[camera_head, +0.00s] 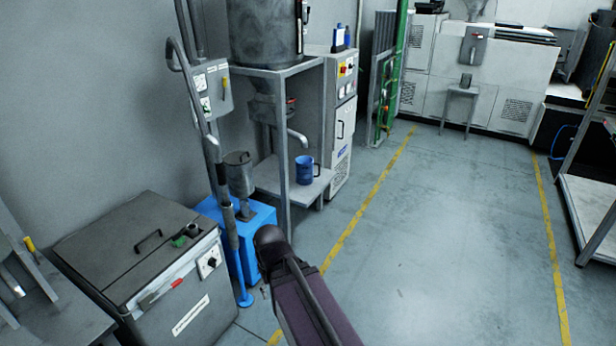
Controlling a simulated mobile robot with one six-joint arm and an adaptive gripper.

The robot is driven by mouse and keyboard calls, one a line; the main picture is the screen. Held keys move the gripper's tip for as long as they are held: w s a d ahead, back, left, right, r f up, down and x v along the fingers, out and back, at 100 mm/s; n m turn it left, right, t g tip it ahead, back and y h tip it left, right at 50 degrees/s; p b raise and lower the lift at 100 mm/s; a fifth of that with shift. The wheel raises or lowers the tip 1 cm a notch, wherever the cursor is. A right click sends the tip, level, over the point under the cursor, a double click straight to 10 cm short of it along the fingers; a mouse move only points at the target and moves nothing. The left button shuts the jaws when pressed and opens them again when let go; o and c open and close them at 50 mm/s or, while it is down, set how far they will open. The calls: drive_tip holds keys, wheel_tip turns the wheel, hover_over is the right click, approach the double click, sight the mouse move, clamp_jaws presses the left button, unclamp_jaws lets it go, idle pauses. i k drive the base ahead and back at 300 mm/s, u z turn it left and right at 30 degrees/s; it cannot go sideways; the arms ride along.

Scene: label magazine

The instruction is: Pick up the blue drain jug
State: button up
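The blue drain jug (304,170) stands upright on the low shelf (270,178) of a grey metal stand, left of the picture's middle. Its dark handle points to the right. A bent grey pipe (297,138) ends just above the jug. Part of my dark arm rises from the bottom edge, in front of and below the stand. My gripper does not show, so its opening and contents cannot be seen. Nothing is seen touching the jug apart from the shelf.
A stand post (284,150) rises just left of the jug. A blue pump unit (262,222) and a grey lidded box (150,255) stand in front at left. A control cabinet (343,110) stands behind. The floor between yellow lines (450,210) is clear; a rack stands at right.

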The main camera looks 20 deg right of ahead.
sight(303, 164)
drive_tip(key=z, duration=0.45)
drive_tip(key=i, duration=0.35)
drive_tip(key=z, duration=0.75)
drive_tip(key=i, duration=1.5)
drive_tip(key=u, duration=0.6)
drive_tip(key=i, duration=0.8)
drive_tip(key=u, duration=0.5)
